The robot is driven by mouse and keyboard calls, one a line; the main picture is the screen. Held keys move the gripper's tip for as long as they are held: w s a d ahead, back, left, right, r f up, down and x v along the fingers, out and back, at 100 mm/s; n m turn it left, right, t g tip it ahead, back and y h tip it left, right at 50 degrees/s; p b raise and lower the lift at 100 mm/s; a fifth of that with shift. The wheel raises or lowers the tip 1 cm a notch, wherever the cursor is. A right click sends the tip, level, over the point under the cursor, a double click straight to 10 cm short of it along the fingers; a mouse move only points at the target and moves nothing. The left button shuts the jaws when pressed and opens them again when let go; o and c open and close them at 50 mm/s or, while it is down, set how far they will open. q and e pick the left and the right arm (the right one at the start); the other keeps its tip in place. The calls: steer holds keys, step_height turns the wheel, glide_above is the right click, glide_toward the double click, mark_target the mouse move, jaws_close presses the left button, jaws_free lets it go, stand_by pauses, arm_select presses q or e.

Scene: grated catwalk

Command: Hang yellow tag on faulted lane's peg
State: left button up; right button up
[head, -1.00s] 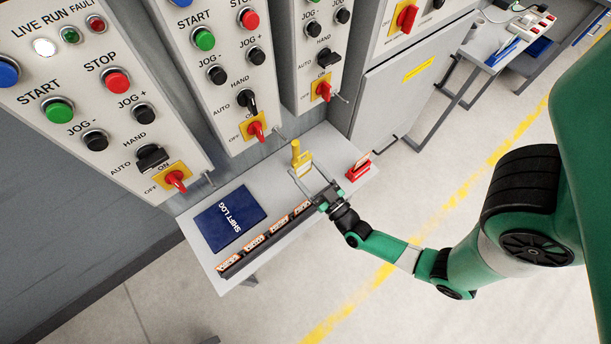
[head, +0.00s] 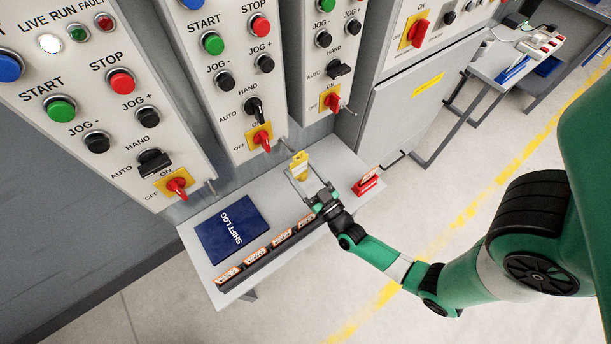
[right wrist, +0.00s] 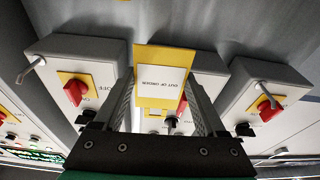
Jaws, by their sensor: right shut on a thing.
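The yellow tag (head: 299,163) is in my right gripper (head: 299,178), above the back part of the grey shelf. In the right wrist view the tag (right wrist: 146,105) faces the camera, with a white "OUT OF ORDER" label, between the fingers (right wrist: 160,105). Thin metal pegs stick out beside the switches: the left lane's peg (head: 210,187), the middle lane's peg (head: 282,144) and the right lane's peg (head: 350,109). The tag is apart from them. The left lane's white LIVE lamp (head: 50,43) is bright; its red FAULT lamp (head: 104,22) looks dim. Other lanes' lamps are out of frame. My left gripper is not in view.
The shelf (head: 195,243) holds a blue shift log (head: 232,230), a dark rack (head: 262,265) of orange-white tags along its front edge, and a red holder (head: 366,186) at its right. A grey cabinet (head: 405,115) stands to the right. Space above the shelf is free.

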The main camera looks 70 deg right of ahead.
steer(key=shift+w+d+f+b, duration=0.2)
steer(key=shift+w+d+b, duration=0.35)
steer(key=shift+w, duration=0.2)
steer(key=shift+w+d+f+b, duration=0.25)
steer(key=shift+w+d+b, duration=0.3)
steer(key=shift+w, duration=0.25)
steer(key=shift+w+d+f+b, duration=0.2)
steer(key=shift+w+d+b, duration=0.25)
steer(key=shift+w+d, duration=0.25)
steer(key=shift+a, duration=0.1)
steer(key=o, duration=1.3)
steer(key=p+v, duration=0.1)
steer(key=v, duration=1)
steer(key=shift+s+a, duration=0.2)
steer(key=shift+s, duration=0.05)
